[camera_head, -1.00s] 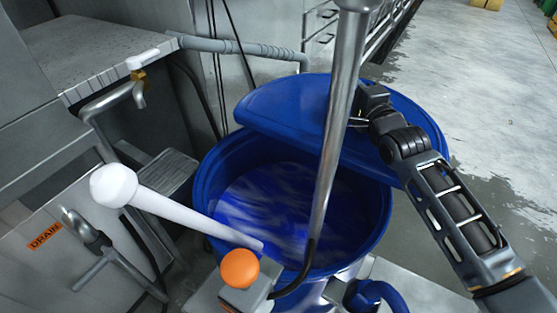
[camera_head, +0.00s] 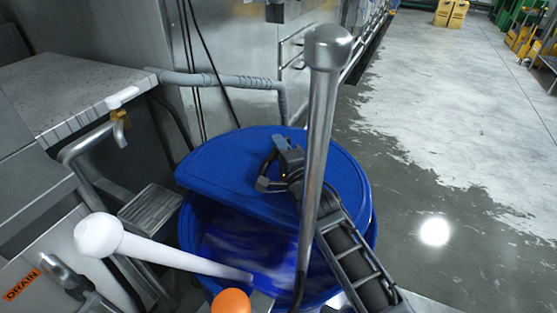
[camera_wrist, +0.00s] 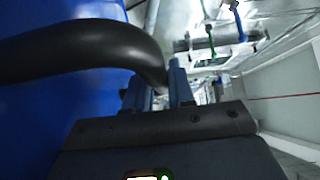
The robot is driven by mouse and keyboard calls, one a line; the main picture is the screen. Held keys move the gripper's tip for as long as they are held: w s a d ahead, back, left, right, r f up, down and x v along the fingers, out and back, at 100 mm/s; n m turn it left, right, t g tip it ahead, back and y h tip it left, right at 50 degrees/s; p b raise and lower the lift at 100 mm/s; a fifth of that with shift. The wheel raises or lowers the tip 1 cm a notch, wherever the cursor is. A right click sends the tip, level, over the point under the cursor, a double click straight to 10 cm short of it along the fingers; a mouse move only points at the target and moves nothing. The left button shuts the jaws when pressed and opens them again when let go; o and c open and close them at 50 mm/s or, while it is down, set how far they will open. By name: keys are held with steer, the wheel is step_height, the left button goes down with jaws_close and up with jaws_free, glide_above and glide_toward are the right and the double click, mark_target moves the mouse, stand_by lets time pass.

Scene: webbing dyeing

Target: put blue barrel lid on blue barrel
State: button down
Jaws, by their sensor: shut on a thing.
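The blue barrel (camera_head: 190,232) stands at the centre of the head view, with a blue liquid surface inside. The blue barrel lid (camera_head: 222,172) is above its back part and leaves the front of the opening uncovered. Whether the lid touches the rim, I cannot tell. My gripper (camera_head: 276,168) is over the lid, shut on its dark handle (camera_head: 268,183). In the wrist view the black curved handle (camera_wrist: 85,45) runs to the fingers of my gripper (camera_wrist: 160,88), and the blue lid (camera_wrist: 40,110) fills the left side.
A white rod with a round knob (camera_head: 98,236) slants into the barrel from the left. A metal post (camera_head: 320,120) rises in front of the barrel, beside my arm. An orange knob (camera_head: 231,301) is at the bottom. A grey machine stands left; wet floor (camera_head: 440,150) is open at right.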

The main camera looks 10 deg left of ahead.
steer(key=shift+a+f, duration=0.2)
steer(key=shift+f, duration=1.75)
steer(key=c, duration=1)
jaws_free()
steer(key=shift+f, duration=0.1)
steer(key=shift+o, duration=0.2)
steer(key=shift+s+d, duration=0.1)
steer(key=shift+s+d+p, duration=0.25)
steer(key=shift+s+p, duration=0.15)
steer(key=shift+p, duration=0.25)
steer(key=p+v, duration=0.3)
steer(key=v, duration=0.1)
steer(key=shift+s+d, duration=0.2)
steer(key=shift+s, duration=0.05)
steer(key=shift+v, duration=0.95)
steer(key=shift+a+f, duration=0.1)
steer(key=shift+a, duration=0.05)
